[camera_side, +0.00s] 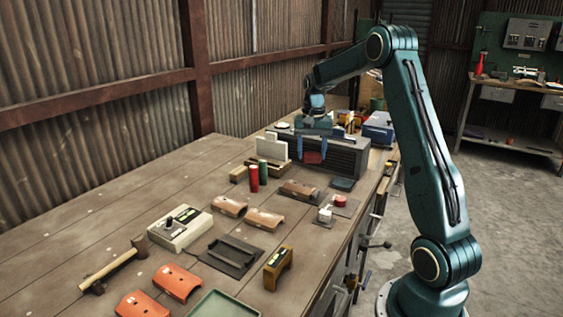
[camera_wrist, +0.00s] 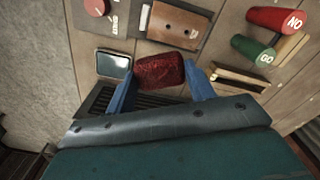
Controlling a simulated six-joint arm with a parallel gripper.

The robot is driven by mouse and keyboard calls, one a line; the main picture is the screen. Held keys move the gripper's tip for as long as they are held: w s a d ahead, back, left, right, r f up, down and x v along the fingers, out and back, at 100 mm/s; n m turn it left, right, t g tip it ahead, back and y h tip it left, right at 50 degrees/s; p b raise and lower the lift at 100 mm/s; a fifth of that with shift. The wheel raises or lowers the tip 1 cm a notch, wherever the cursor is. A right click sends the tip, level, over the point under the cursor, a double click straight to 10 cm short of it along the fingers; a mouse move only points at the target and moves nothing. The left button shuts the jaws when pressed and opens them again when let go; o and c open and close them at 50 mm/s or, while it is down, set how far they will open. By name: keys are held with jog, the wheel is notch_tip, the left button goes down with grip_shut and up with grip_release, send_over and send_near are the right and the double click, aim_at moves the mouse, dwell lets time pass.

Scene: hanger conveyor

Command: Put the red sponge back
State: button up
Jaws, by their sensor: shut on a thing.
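The red sponge (camera_wrist: 160,72) is a dark red block between the two blue fingers of my gripper (camera_wrist: 161,88) in the wrist view. My gripper is shut on it. In the side view my gripper (camera_side: 312,146) is at the far part of the bench, with the sponge (camera_side: 312,157) between the blue fingers, in front of a dark ribbed box (camera_side: 345,160). Whether the sponge touches anything below cannot be told.
A small dark tray with a pale inside (camera_wrist: 113,65) lies beside the sponge in the wrist view. A brown plate (camera_wrist: 178,22), a red cylinder (camera_wrist: 274,19) and a green cylinder (camera_wrist: 253,52) lie beyond. A slotted wooden block (camera_wrist: 238,77) is close to the right finger.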

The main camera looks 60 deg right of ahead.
jog(key=w+d+f+m, duration=0.3)
jog(key=d+m, duration=0.2)
jog(key=d, duration=0.1)
jog(key=shift+w+d+f+m, duration=0.15)
jog(key=shift+d+f+m, duration=0.15)
jog(key=shift+f, duration=0.1)
jog(key=shift+f, duration=0.15)
jog(key=shift+f, duration=2.75)
jog(key=o, duration=1)
jog(key=shift+r, duration=0.2)
